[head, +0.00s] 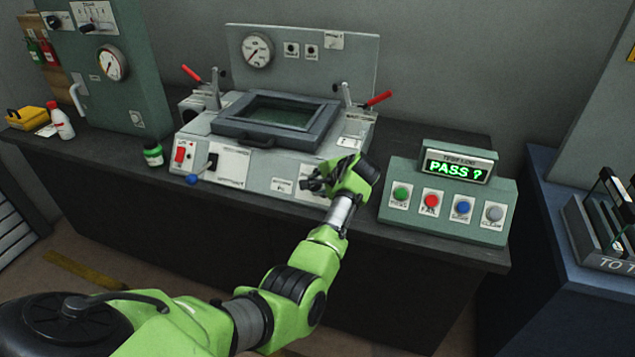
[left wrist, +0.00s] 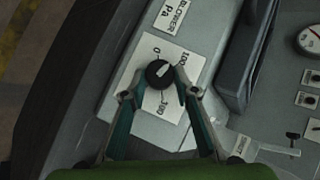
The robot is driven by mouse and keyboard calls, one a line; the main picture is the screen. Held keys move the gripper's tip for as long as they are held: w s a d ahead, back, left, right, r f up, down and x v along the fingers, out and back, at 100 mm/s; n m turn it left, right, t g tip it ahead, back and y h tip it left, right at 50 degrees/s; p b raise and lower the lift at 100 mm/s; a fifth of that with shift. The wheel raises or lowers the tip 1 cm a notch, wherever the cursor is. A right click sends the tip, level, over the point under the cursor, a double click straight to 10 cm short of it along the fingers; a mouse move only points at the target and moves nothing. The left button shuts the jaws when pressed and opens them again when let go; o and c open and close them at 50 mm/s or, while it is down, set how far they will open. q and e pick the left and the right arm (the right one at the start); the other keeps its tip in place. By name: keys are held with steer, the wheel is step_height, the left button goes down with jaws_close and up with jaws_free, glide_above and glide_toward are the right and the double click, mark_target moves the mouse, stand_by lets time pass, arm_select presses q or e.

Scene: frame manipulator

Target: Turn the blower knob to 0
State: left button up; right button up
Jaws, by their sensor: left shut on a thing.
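The blower knob (left wrist: 159,73) is a round black knob with a white pointer mark, on a white scale plate (left wrist: 150,48) with 0, 100 and 300 marks. The pointer points up and right in the left wrist view, toward the 100 mark. My left gripper (left wrist: 157,84) has one finger on each side of the knob and is shut on it. My right gripper is not in view.
A pass/fail box (head: 450,205) with several buttons stands close to the right of my gripper. A framed lid (head: 275,118) and red-handled clamps lie behind it.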

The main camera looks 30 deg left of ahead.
arm_select(q)
steer(key=n+h+p, duration=0.1)
steer(key=n+g+h, duration=0.1)
steer(key=n, duration=0.1)
steer(key=n+h+p, duration=0.1)
steer(key=shift+w+a+r+n+h+p, duration=0.1)
steer(key=shift+a+r+n+h+p, duration=0.2)
steer(key=shift+a+r+n, duration=0.1)
steer(key=shift+a+f+n+g+h+p, duration=0.15)
steer(key=shift+n+h+p, duration=0.1)
steer(key=shift+n+h, duration=0.35)
steer(key=shift+a+r+n+g+h+p, duration=0.15)
steer(key=shift+n+h+p, duration=0.1)
steer(key=shift+n+h, duration=0.35)
steer(key=shift+d+f, duration=0.15)
steer(key=shift+f, duration=0.05)
steer(key=o, duration=1.1)
steer(key=shift+r, duration=0.2)
steer(key=shift+r, duration=0.6)
steer(key=v, duration=1)
steer(key=shift+s+d+r, duration=0.2)
steer(key=shift+s, duration=0.1)
